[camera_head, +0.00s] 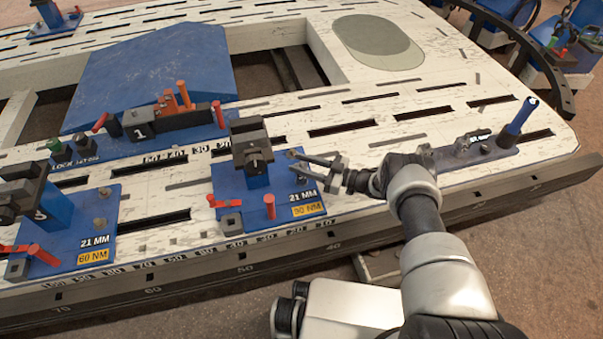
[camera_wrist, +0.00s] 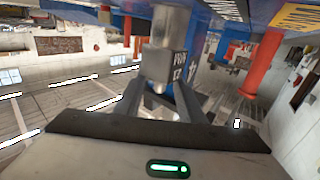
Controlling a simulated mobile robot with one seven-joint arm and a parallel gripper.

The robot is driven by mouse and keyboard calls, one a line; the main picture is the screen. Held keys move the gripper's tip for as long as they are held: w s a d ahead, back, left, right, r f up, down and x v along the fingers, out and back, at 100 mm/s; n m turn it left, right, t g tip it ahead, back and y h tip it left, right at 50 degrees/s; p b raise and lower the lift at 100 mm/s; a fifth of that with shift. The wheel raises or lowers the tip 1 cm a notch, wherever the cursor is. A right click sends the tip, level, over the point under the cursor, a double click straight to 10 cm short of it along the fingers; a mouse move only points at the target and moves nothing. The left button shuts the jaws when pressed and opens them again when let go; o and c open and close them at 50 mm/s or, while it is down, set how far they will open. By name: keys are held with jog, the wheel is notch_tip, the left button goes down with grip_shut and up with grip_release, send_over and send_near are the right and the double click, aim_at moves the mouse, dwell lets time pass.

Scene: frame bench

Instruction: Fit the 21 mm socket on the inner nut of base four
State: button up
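My gripper (camera_head: 298,164) reaches in from the right over the right-hand part of the middle blue base (camera_head: 240,208), which is marked 21 MM and 90 NM. In the wrist view its fingers (camera_wrist: 160,88) close from both sides on a silver socket (camera_wrist: 168,35). The socket has a block-like part between the fingers and a round body pointing toward the blue plate. Lettering beside it is hard to read. The fingers and socket hide the nut near them, so I cannot tell whether the socket touches it.
A dark clamp (camera_head: 252,150) on a blue post and red pins (camera_head: 270,205) stand close left of my gripper. A similar base (camera_head: 80,235) marked 60 NM lies left. At right, a blue-handled tool (camera_head: 522,116) stands on a dark holder (camera_head: 475,152).

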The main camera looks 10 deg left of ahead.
jog(key=c, duration=0.8)
